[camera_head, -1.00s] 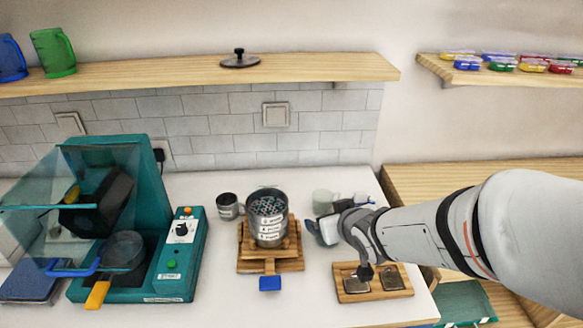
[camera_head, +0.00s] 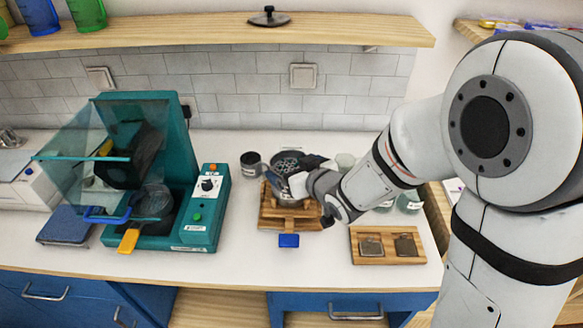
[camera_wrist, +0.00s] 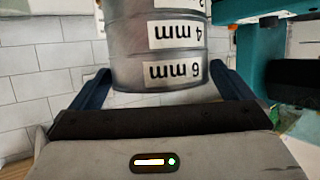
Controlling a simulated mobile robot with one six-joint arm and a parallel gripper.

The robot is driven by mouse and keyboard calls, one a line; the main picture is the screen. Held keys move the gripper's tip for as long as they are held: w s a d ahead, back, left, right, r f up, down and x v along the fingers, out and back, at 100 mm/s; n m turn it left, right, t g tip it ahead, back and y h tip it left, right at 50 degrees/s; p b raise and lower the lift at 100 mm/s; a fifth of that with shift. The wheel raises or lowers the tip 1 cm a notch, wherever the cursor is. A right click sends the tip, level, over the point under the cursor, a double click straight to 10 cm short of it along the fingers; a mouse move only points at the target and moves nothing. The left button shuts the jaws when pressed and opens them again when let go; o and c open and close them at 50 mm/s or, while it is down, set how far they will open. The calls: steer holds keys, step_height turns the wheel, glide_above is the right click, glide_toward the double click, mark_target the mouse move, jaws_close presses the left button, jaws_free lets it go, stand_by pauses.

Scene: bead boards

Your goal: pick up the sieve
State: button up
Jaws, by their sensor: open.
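The sieve is the top part of a round grey metal sieve stack (camera_head: 287,160), with dark beads inside, on a wooden stand (camera_head: 270,217). In the wrist view the stack (camera_wrist: 155,75) shows upside-down white labels, and the one nearest my gripper reads 6 mm. My gripper (camera_head: 299,178) is at the stack's right side in the head view and hides part of it. In the wrist view my gripper (camera_wrist: 160,88) is open, with a dark blue finger on either side of the 6 mm sieve. Contact with the wall cannot be told.
A grey cup (camera_head: 251,164) stands close left of the stack. A teal machine (camera_head: 207,215) with a clear hood is further left. A wooden board (camera_head: 387,259) with two metal plates lies front right. A shelf (camera_head: 220,35) runs above.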

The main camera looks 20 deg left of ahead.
steer(key=shift+x, duration=1.1)
steer(key=shift+c, duration=0.2)
steer(key=c, duration=0.7)
steer(key=shift+o, duration=0.2)
steer(key=shift+r, duration=0.1)
